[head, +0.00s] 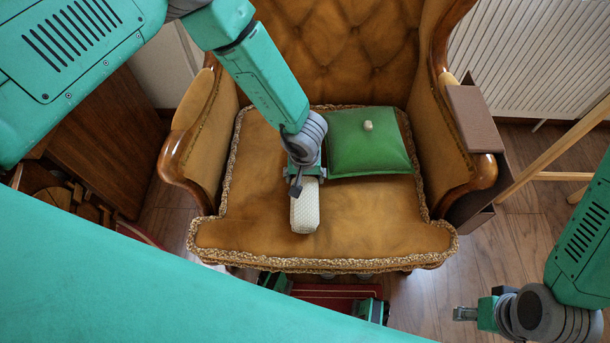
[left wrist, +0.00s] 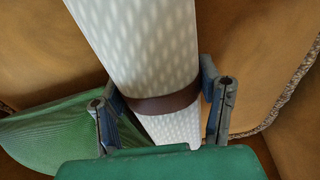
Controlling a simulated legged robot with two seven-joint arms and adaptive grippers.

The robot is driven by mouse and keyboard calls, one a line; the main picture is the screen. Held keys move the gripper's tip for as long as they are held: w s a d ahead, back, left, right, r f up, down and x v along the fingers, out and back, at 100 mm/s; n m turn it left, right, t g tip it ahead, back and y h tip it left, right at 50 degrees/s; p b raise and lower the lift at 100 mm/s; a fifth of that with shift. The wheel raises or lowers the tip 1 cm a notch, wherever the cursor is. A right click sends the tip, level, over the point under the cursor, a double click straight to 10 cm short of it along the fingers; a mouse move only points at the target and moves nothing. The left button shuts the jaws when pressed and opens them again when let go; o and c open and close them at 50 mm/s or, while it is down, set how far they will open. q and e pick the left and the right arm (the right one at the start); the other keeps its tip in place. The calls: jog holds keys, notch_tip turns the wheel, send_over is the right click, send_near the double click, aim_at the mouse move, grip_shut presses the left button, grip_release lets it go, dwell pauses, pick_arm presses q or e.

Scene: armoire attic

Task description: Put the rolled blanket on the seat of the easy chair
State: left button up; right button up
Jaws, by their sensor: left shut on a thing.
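The rolled blanket (head: 305,208) is a white, dimpled roll with a brown strap, the strap showing in the left wrist view (left wrist: 160,103). My left gripper (head: 304,180) is shut on it, with one finger on each side near the strap. The blanket is over the front middle of the easy chair's seat (head: 370,220); I cannot tell whether it touches the cushion. The easy chair (head: 340,50) is mustard-brown with a tufted back and wooden arm fronts. My right gripper (head: 468,313) is at the lower right, away from the chair; its jaw opening is unclear.
A green cushion (head: 365,150) lies on the seat just right of the blanket. A brown box-like holder (head: 473,120) hangs over the chair's right arm. A wooden frame (head: 560,150) and white radiator (head: 540,55) stand at right, a wooden cabinet (head: 105,140) at left.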

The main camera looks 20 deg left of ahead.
pick_arm(q)
jog(key=o, duration=1.4)
jog(key=shift+a+f, duration=0.15)
jog(key=shift+a, duration=0.15)
jog(key=shift+c, duration=0.2)
jog(key=shift+o, duration=1.2)
jog(key=shift+a, duration=0.25)
jog(key=shift+a+f, duration=0.1)
jog(key=shift+a, duration=0.15)
jog(key=shift+d, duration=0.55)
jog(key=shift+r, duration=0.35)
jog(key=r+p, duration=0.1)
jog(key=r, duration=0.2)
jog(key=r+p, duration=0.1)
jog(key=r, duration=0.3)
jog(key=s+r+p, duration=0.1)
jog(key=r+p, duration=0.1)
jog(key=r, duration=0.1)
jog(key=shift+s+a+r, duration=0.1)
jog(key=shift+r, duration=0.2)
jog(key=shift+s+d+r, duration=0.1)
jog(key=shift+d+r, duration=0.15)
jog(key=shift+r, duration=0.35)
pick_arm(e)
jog(key=r, duration=0.4)
jog(key=shift+a+r, duration=0.25)
jog(key=shift+a, duration=0.15)
